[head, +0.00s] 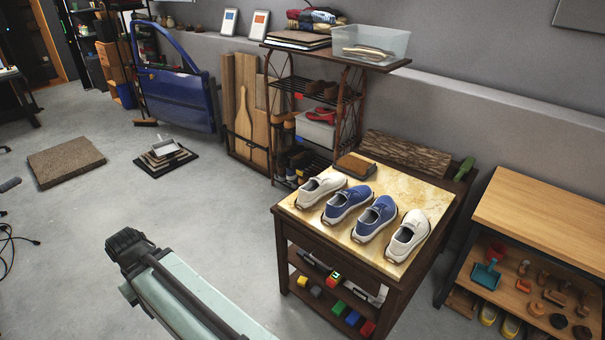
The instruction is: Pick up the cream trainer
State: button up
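Two cream trainers stand on a small dark wooden table with a pale marbled top (322,222). One cream trainer (320,189) is at the left end of a row of shoes, and the other cream trainer (408,237) is at the right end. Two blue trainers with white soles stand between them, the left one (346,204) and the right one (374,218). Part of my arm shows at the bottom left, apart from the table. I cannot make out my gripper's fingers in this view.
A brown brush-like block (356,166) lies at the table's back edge. A shelf rack (338,55) stands behind, and a wooden workbench (545,208) stands to the right. The floor left of the table is mostly clear.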

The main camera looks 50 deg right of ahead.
aim_at(319, 188)
jog(key=z, duration=0.25)
jog(key=i, duration=1.55)
jog(key=z, duration=0.35)
jog(key=k, duration=0.85)
jog(key=z, duration=0.2)
jog(key=i, duration=0.9)
jog(key=u, duration=0.05)
